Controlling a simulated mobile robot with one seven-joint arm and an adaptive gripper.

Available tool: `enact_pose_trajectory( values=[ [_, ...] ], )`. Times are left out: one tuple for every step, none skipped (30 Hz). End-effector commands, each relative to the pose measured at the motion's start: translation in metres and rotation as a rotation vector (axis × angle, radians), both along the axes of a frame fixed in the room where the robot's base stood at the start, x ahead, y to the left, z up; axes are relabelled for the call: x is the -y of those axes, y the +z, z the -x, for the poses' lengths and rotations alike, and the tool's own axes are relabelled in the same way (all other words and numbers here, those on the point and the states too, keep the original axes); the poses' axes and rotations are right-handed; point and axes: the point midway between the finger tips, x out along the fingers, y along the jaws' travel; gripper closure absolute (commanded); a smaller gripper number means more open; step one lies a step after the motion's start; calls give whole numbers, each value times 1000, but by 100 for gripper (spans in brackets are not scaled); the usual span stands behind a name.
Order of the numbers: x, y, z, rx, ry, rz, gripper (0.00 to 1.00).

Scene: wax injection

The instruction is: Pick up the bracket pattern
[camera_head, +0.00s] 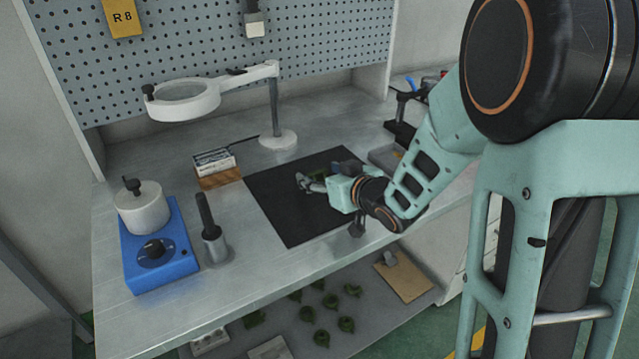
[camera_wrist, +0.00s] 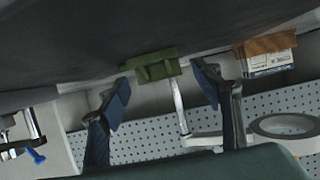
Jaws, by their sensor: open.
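The bracket pattern is a small green block-like piece (camera_wrist: 152,66) lying on the black mat (camera_head: 283,220). In the head view only a bit of its green (camera_head: 316,174) shows beside my gripper, which partly hides it. My gripper (camera_head: 304,183) is low over the mat, open and empty. In the wrist view my gripper (camera_wrist: 161,78) has one finger on each side of the bracket pattern in the picture, with gaps to both. The piece appears beyond the fingertips; the exact distance is hard to tell.
A blue wax heater (camera_head: 160,259) and a dark-handled tool in a holder (camera_head: 213,242) are to the left. Several green pieces (camera_head: 321,338) lie on the lower shelf.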

Motion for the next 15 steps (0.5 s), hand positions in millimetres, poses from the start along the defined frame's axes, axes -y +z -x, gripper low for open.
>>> enact_pose_trajectory(
  values=[
    [-2,-2,-3,0,1,0,41],
    [-3,-3,-4,0,0,0,41],
    [-3,-3,-5,0,0,0,41],
    [-3,-3,-5,0,-1,0,41],
    [-3,-2,-5,0,-1,0,41],
    [-3,-2,-5,0,-1,0,41],
    [-3,-2,-5,0,-1,0,41],
    [-3,-2,-5,0,-1,0,41],
    [-3,-2,-5,0,-1,0,41],
    [-3,-2,-5,0,-1,0,44],
    [-3,-2,-5,0,-1,0,47],
    [-3,-2,-5,0,-1,0,52],
    [-3,-2,-5,0,-1,0,55],
    [-3,-2,-5,0,-1,0,58],
    [-3,-2,-5,0,-1,0,63]
  ],
)
